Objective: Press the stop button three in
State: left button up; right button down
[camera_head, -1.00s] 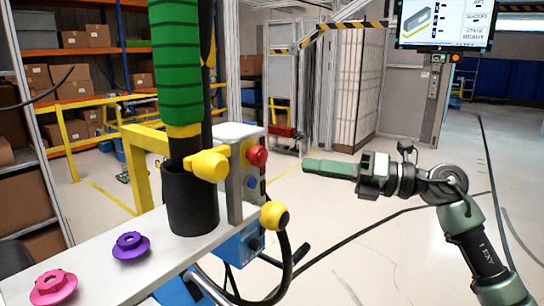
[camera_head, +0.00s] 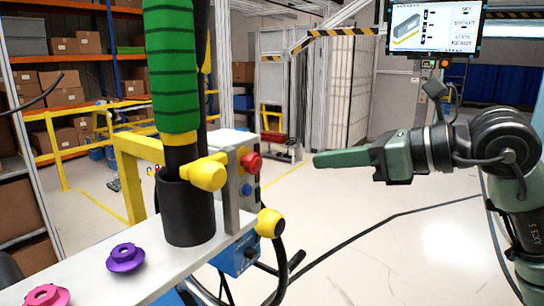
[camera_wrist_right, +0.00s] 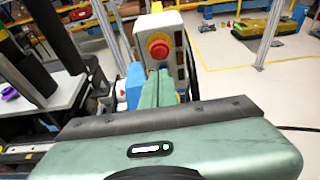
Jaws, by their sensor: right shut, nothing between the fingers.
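The red stop button (camera_head: 251,162) sticks out from the right face of a grey control box (camera_head: 232,190), above a blue button (camera_head: 246,189). In the right wrist view the red button (camera_wrist_right: 159,48) sits on a yellow surround, just beyond the fingertips. My right gripper (camera_head: 316,159) is shut and empty, its green fingers pointing left at about the button's height. A clear gap shows between fingertips and button in the head view. In the right wrist view the shut fingers (camera_wrist_right: 157,85) point at the box just below the button. My left gripper is not in view.
A green-gripped tool (camera_head: 172,70) stands in a black holder (camera_head: 187,210) left of the box. A yellow knob (camera_head: 270,223) and black cable stick out below the buttons. Purple (camera_head: 125,257) and pink (camera_head: 48,296) flanged knobs sit on the bench. A screen hangs upper right.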

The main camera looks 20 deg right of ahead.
aim_at(258, 161)
jog(key=p+x, duration=0.1)
jog(key=x, duration=0.2)
jog(key=p+x, duration=0.2)
jog(key=x, duration=0.2)
jog(key=r+p+x, duration=0.1)
jog(key=p+x, duration=0.1)
jog(key=x, duration=0.2)
jog(key=shift+w+a, duration=0.1)
jog(key=shift+w+a+f, duration=0.15)
jog(key=shift+w+a, duration=0.15)
jog(key=shift+w, duration=0.1)
